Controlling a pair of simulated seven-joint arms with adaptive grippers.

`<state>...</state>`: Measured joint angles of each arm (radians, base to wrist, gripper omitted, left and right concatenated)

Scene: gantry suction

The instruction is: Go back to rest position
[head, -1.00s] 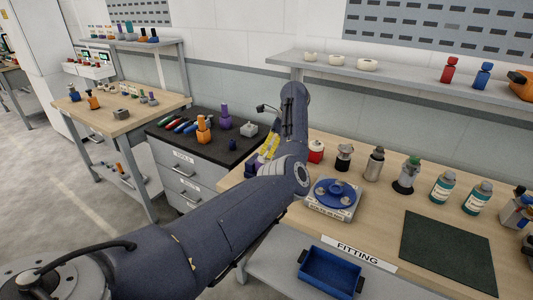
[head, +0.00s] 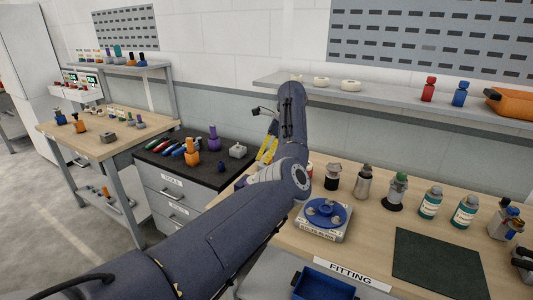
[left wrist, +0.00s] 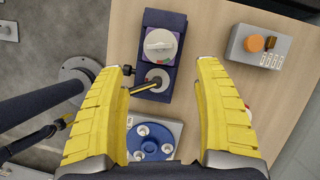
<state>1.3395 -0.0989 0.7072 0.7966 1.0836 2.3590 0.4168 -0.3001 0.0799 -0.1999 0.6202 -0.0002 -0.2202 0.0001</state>
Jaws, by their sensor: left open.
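My left gripper (head: 267,148) is partly hidden by its own arm in the head view, with its yellow fingers over the back left of the fitting bench. In the left wrist view, its two yellow fingers (left wrist: 165,70) are wide apart with nothing held between them. Below and between them are a dark blue box with a grey round knob (left wrist: 161,47) and a grey fixture with a blue disc (left wrist: 153,142). That fixture also shows in the head view (head: 325,214), in front of my arm's wrist. My right gripper is in neither view.
Several bottles (head: 430,203) stand along the bench, beside a dark green mat (head: 440,264). A blue bin (head: 322,286) sits below the front edge. A shelf (head: 390,99) runs above. A black-topped cabinet (head: 210,172) holds tools on the left.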

